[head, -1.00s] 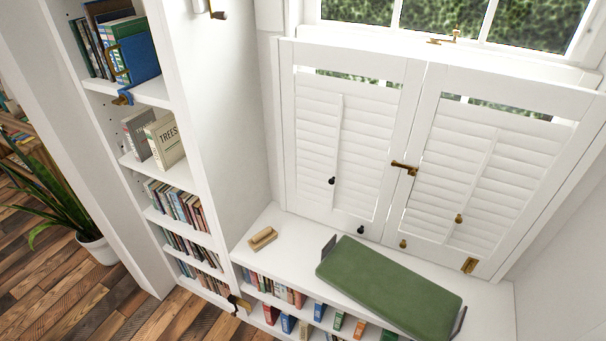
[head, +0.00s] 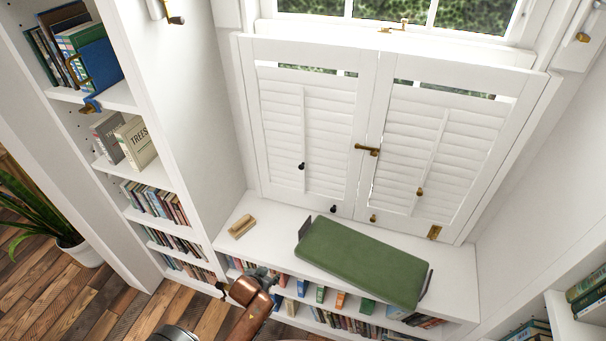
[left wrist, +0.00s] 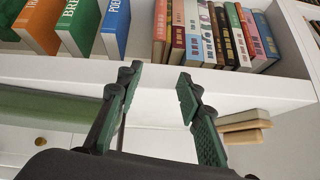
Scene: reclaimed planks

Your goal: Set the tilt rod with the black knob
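The left shutter panel (head: 280,180) carries a thin white tilt rod (head: 304,125) ending in a black knob (head: 301,166). Its louvres look nearly flat shut, with a gap along the top. A second black knob (head: 333,209) sits on that panel's lower edge. My left gripper (head: 263,273) is low in front of the window seat's book shelves, well below and apart from the rod. The left wrist view shows its two green-padded fingers (left wrist: 160,80) spread apart with nothing between them. The tilt rod is not in that view. My right gripper is not in view.
The right panel (head: 450,190) has a rod with a brass knob (head: 420,191). A brass latch (head: 367,149) spans the panels. The seat ledge (head: 262,245) holds a green cushion (head: 362,260) and a small wooden block (head: 241,227). A tall bookcase (head: 185,150) stands left.

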